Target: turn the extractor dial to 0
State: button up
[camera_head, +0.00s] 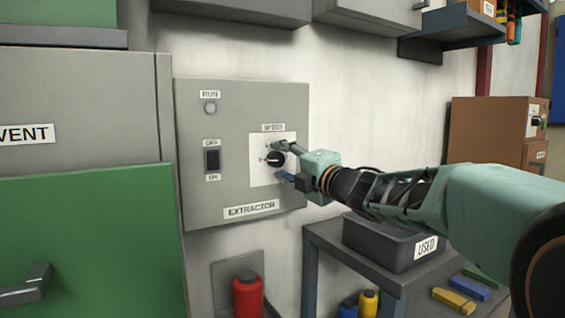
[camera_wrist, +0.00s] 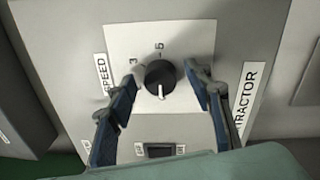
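The extractor dial (camera_head: 275,159) is a round black knob on a white plate under the SPEED label on the grey extractor panel (camera_head: 230,115). In the wrist view the dial (camera_wrist: 160,78) shows a white pointer line toward the bottom of the picture; in the head view it points left. The figures 3 and 5 show beside it; the mark at the pointer is too small to read. My gripper (camera_head: 283,162) is open, with one finger on each side of the dial. In the wrist view my gripper (camera_wrist: 168,74) has its left fingertip very close to the dial and a gap at the right.
The panel has an OFF/ON switch (camera_head: 212,160) and a RUN lamp (camera_head: 210,108). A dark USED bin (camera_head: 385,243) stands on a shelf below my arm. A red bottle (camera_head: 248,295) is below the panel. A green door (camera_head: 90,240) is at the left.

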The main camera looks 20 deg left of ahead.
jog(key=v, duration=1.2)
jog(key=shift+f, duration=0.1)
